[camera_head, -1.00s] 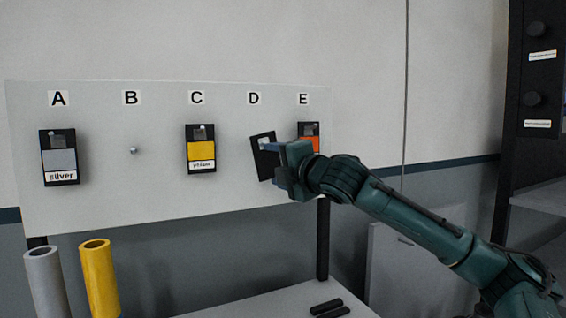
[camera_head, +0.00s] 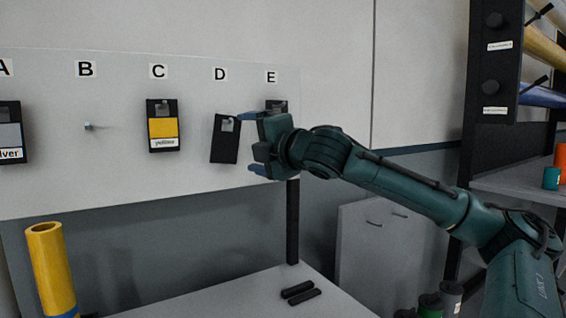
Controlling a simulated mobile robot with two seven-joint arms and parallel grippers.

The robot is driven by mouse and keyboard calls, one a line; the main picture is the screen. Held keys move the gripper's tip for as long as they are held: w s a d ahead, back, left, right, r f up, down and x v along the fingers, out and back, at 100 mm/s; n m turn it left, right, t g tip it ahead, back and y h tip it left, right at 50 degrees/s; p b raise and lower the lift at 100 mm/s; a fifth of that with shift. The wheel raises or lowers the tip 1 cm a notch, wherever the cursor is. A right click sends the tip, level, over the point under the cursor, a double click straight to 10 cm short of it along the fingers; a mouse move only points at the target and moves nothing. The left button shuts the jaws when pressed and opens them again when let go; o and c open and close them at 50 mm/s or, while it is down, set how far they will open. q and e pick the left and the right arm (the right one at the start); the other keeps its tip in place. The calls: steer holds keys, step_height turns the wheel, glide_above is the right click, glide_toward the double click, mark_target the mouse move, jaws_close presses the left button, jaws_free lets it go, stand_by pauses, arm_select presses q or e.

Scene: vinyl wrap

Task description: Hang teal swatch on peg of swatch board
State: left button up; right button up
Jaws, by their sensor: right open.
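The swatch board (camera_head: 190,185) stands ahead with labelled places A to E. A dark swatch (camera_head: 225,142) hangs under D, slightly tilted, with its top hole at the peg; no teal face shows on it. The peg under B (camera_head: 88,127) is bare. My right gripper (camera_head: 252,143) is open and empty, just right of the dark swatch and in front of place E. It hides most of the swatch under E (camera_head: 277,104). My left gripper is not in view.
A silver swatch (camera_head: 10,135) hangs under A and a yellow swatch (camera_head: 163,128) under C. A yellow roll (camera_head: 52,270) stands at lower left. Two black bars (camera_head: 300,292) lie on the table (camera_head: 225,300). A rack with rolls and a shelf (camera_head: 520,182) stands at right.

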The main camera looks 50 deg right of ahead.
arm_select(q)
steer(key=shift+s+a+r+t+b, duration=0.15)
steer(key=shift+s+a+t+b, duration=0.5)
steer(key=shift+b, duration=1.35)
arm_select(e)
steer(key=s+a, duration=0.2)
steer(key=s, duration=0.8)
steer(key=shift+s, duration=0.2)
